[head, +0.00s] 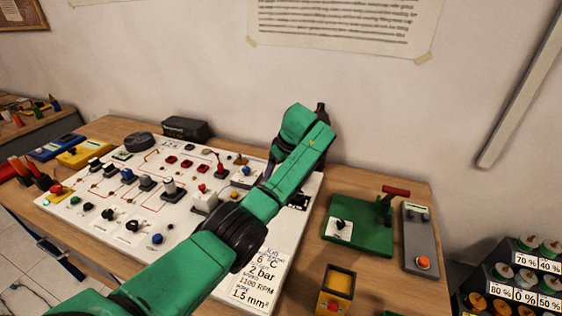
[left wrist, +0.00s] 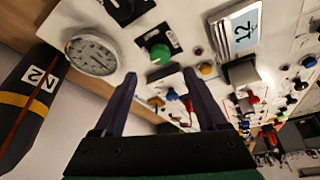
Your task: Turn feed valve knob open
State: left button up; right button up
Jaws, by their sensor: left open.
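The white control panel (head: 285,222) lies on the bench with several knobs, switches and buttons. My left arm reaches over its right part, and its gripper is mostly hidden behind the arm in the head view. In the left wrist view my left gripper (left wrist: 160,76) is open, with nothing between its fingers. A round green knob (left wrist: 160,53) on a dark plate shows just beyond the fingertips, roughly centred between them; I cannot tell whether they touch. No readable label shows which knob is the feed valve knob. My right gripper is not in view.
A round dial gauge (left wrist: 92,55) and a dark cylinder marked N2 (left wrist: 30,105) are left of the fingers. A display reading 12 (left wrist: 240,28) is to the right. In the head view, a green base with a red lever (head: 360,228) and a grey button box (head: 421,238) stand right of the panel.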

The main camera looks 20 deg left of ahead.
pick_arm(q)
jog(key=b+v, duration=0.1)
jog(key=v, duration=0.5)
jog(key=shift+d+r, duration=0.2)
jog(key=shift+r, duration=0.15)
